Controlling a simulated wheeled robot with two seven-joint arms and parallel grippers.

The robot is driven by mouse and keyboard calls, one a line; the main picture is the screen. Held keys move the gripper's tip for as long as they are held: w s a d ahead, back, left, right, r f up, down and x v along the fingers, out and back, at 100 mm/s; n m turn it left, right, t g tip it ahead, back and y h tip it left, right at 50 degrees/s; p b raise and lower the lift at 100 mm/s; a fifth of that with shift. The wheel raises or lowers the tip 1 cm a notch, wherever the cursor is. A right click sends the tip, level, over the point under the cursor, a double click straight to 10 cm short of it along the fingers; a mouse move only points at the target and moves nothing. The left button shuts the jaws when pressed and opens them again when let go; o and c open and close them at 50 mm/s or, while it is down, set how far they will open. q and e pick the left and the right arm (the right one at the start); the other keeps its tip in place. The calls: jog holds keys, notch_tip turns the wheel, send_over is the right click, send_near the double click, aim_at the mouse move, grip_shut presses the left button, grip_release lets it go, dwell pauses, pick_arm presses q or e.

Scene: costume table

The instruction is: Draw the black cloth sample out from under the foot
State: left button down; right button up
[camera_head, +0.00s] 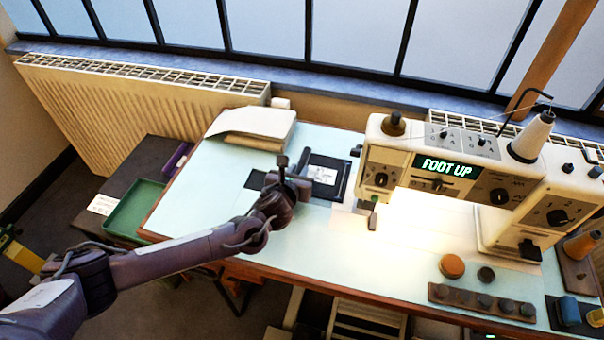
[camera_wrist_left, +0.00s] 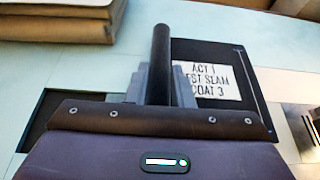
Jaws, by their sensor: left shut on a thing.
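A black rectangle with a white label (camera_head: 333,190), which looks like the cloth sample, lies flat on the pale table left of the sewing machine's foot (camera_head: 370,207). It seems clear of the foot. In the left wrist view the sample (camera_wrist_left: 215,54) lies behind my fingers, its label partly covered and reading "SEAM" and "COAT 3". My left gripper (camera_head: 285,186) is at the sample's left side, shut on an upright dark rod (camera_wrist_left: 160,58). Whether the rod is joined to the sample is hidden. My right gripper is out of view.
The sewing machine (camera_head: 450,165) shows "FOOT UP". A dark square (camera_head: 255,179) lies left of my gripper, partly hidden. Folded pale cloth (camera_head: 252,125) lies at the back left. A button strip (camera_head: 481,302) and orange pot (camera_head: 452,266) stand at the front right. A green tray (camera_head: 133,209) is beyond the table's left edge.

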pick_arm(q)
jog(key=c, duration=1.2)
grip_release()
jog(key=v, duration=0.7)
jog(key=shift+s+a+r, duration=0.15)
jog(key=shift+s, duration=0.15)
